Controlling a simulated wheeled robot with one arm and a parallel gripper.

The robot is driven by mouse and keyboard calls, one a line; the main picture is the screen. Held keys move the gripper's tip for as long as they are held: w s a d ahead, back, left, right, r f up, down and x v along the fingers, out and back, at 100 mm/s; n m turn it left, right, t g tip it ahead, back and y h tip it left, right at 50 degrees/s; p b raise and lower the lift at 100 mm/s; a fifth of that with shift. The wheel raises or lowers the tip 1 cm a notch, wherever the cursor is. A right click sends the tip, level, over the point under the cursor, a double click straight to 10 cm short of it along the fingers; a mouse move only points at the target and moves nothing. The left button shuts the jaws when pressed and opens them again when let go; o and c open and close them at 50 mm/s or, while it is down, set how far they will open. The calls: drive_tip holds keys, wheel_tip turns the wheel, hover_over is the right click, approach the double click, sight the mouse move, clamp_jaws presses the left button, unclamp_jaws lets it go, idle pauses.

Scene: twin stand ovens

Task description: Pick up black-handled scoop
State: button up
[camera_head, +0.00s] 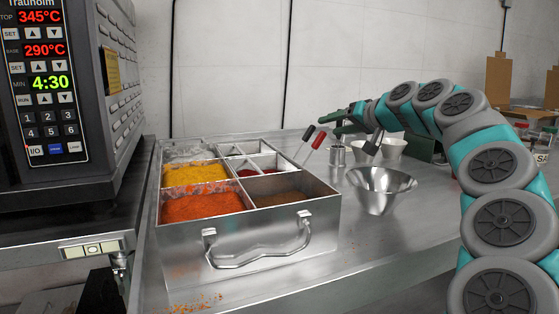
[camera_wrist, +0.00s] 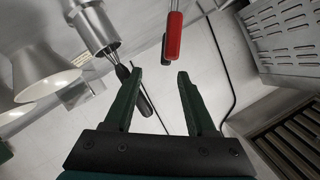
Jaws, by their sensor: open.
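My gripper (camera_wrist: 160,73) is open, its two green fingers apart, with nothing clasped between the tips. In the head view it reaches left over the back of the counter, above the tools. In the wrist view a black handle (camera_wrist: 143,102) passes partly behind the left finger, beside a metal cylinder (camera_wrist: 92,28). A red handle (camera_wrist: 173,36) shows beyond the fingertips, with another black handle (camera_wrist: 165,52) close to it. I cannot tell which black handle is the scoop's.
The metal spice box (camera_head: 265,240) holds orange, yellow and brown powders. A metal bowl (camera_head: 381,190) stands right of it, with a small metal cylinder (camera_head: 337,155) behind. An oven (camera_head: 100,90) stands at the left. The counter (camera_head: 400,235) is clear in front of the bowl.

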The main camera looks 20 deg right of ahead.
sight(314, 128)
drive_tip(key=shift+a+p+x, duration=0.2)
drive_tip(key=shift+p+x, duration=0.1)
drive_tip(key=shift+x, duration=1.75)
drive_tip(key=shift+a+p+x, duration=0.25)
drive_tip(key=shift+x, duration=1.8)
drive_tip(key=shift+s+r, duration=0.1)
drive_tip(key=shift+r, duration=0.1)
drive_tip(key=shift+c, duration=0.3)
clamp_jaws()
